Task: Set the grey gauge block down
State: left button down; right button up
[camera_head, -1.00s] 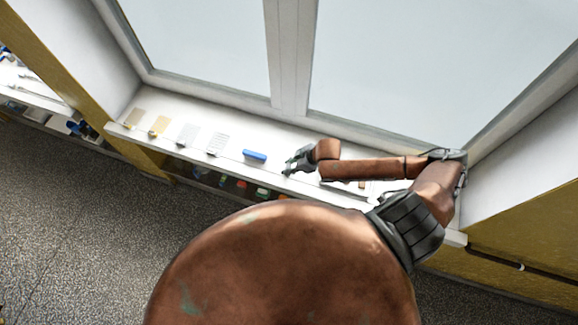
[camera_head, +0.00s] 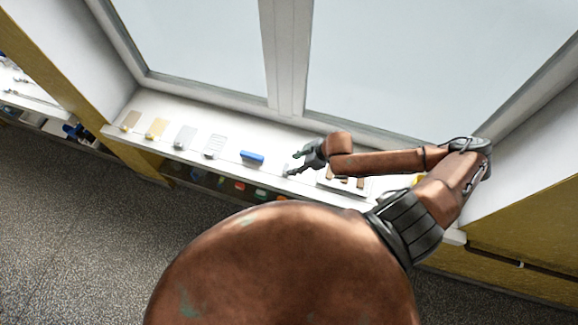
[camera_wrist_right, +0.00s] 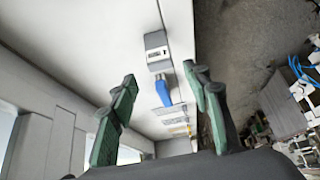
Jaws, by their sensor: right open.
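The grey gauge block (camera_wrist_right: 155,45), with a pale label and a dark window, stands on the white sill (camera_wrist_right: 150,120) in the right wrist view. My right gripper (camera_wrist_right: 162,92) is open. Its two green-padded fingers are apart with nothing held between them, and the block shows clear of them, beyond the tips. In the head view my right gripper (camera_head: 300,162) is over the sill, right of the blue block (camera_head: 252,156). The grey block is too small there to make out surely beside the fingertips. My left gripper is not in view.
Several flat pieces, tan (camera_head: 157,128) and grey (camera_head: 185,137), lie in a row along the sill to the left. A tray with brown bars (camera_head: 345,181) lies under my right forearm. The window frame (camera_head: 287,60) rises behind the sill. A shelf with coloured items is below.

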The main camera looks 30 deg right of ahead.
jog(key=shift+v, duration=2.7)
